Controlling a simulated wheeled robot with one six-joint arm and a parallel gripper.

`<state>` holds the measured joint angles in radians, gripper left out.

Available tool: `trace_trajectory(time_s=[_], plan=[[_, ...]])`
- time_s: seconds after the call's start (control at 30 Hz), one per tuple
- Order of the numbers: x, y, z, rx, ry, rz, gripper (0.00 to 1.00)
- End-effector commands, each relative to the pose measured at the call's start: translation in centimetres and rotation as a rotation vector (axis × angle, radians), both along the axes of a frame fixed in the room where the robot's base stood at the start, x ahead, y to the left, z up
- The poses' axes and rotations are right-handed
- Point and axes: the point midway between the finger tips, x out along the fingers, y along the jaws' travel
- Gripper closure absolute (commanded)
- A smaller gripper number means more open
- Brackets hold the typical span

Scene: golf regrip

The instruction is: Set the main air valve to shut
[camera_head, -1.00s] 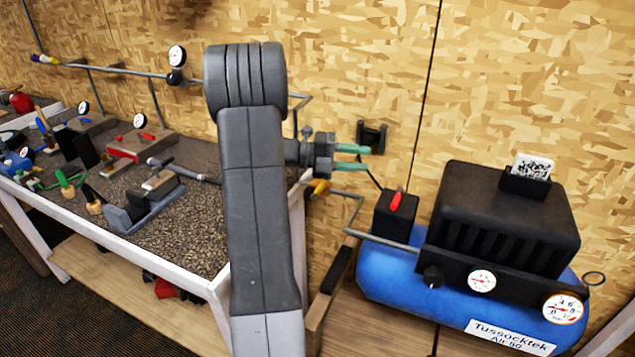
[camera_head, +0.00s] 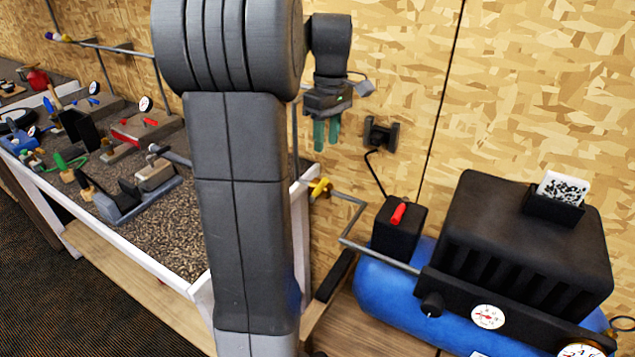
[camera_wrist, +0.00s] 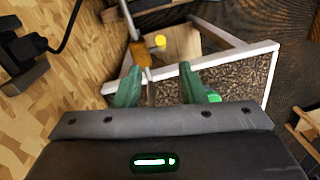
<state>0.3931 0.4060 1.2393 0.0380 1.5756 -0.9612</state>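The main air valve appears to be the yellow-handled valve (camera_head: 320,188) on the grey pipe, left of the blue compressor. In the wrist view a yellow-orange handle (camera_wrist: 141,55) shows just beyond the left fingertip. My gripper (camera_head: 326,134) points down above the yellow valve, with a gap between them in the head view. Its two green fingers are apart with nothing between them; they also show in the wrist view (camera_wrist: 168,88). Part of the pipe and wall behind my arm is hidden.
A blue compressor (camera_head: 385,290) with gauges and a black box with a red switch (camera_head: 398,213) stand at the right. A black wall outlet (camera_head: 381,134) is right of my gripper. The bench (camera_head: 185,240) with tools and fittings is at the left.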

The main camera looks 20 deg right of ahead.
Motion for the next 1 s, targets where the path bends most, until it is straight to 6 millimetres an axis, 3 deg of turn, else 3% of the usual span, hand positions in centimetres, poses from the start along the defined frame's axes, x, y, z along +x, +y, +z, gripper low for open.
trace_trajectory(time_s=[0.17,0.7,1.0], plan=[[0.1,0.3,-1.0,0.013,-0.011,-0.019,0.63],[-0.5,1.1,-11.4,0.012,-0.008,-0.014,0.63],[-0.6,1.2,-13.5,0.01,-0.01,-0.014,0.63]])
